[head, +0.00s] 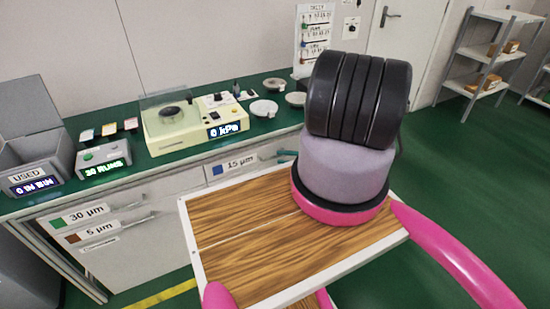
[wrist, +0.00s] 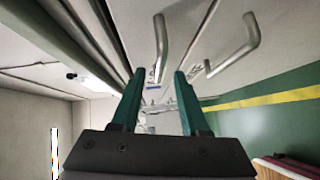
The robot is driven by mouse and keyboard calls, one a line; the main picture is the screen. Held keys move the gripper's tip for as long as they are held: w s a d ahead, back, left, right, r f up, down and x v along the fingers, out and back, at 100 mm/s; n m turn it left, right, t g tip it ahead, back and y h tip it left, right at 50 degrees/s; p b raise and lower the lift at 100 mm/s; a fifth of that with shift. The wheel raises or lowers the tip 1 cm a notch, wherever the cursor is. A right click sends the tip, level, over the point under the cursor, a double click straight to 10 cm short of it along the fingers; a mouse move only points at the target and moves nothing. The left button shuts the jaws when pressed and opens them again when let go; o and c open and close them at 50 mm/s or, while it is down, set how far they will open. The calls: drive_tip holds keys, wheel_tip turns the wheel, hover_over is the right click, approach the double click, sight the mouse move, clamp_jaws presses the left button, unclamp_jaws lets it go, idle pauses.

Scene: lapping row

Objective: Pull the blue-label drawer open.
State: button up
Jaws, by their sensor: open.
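The blue-label drawer (head: 213,182) is in the bench front, marked "15 µm" with a blue square (head: 218,170). It looks shut. My gripper (head: 284,155) shows only in part beside that label, mostly hidden behind my arm. In the wrist view, my gripper (wrist: 158,80) has its two teal fingers apart with nothing between them. A grey bar handle (wrist: 161,45) lies just beyond the fingertips, roughly in line with the gap. Its label is not readable there, so I cannot tell for sure whose handle it is.
A second bar handle (wrist: 238,45) lies to the right in the wrist view. The green-label "30 µm" drawer (head: 110,215) and a "5 µm" one (head: 85,236) are at left. A wood-topped surface (head: 235,250) stands in front of the bench. Instruments and dishes crowd the green bench top (head: 182,158).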

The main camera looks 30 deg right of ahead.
sight(275, 157)
drive_tip(key=shift+x, duration=2)
clamp_jaws()
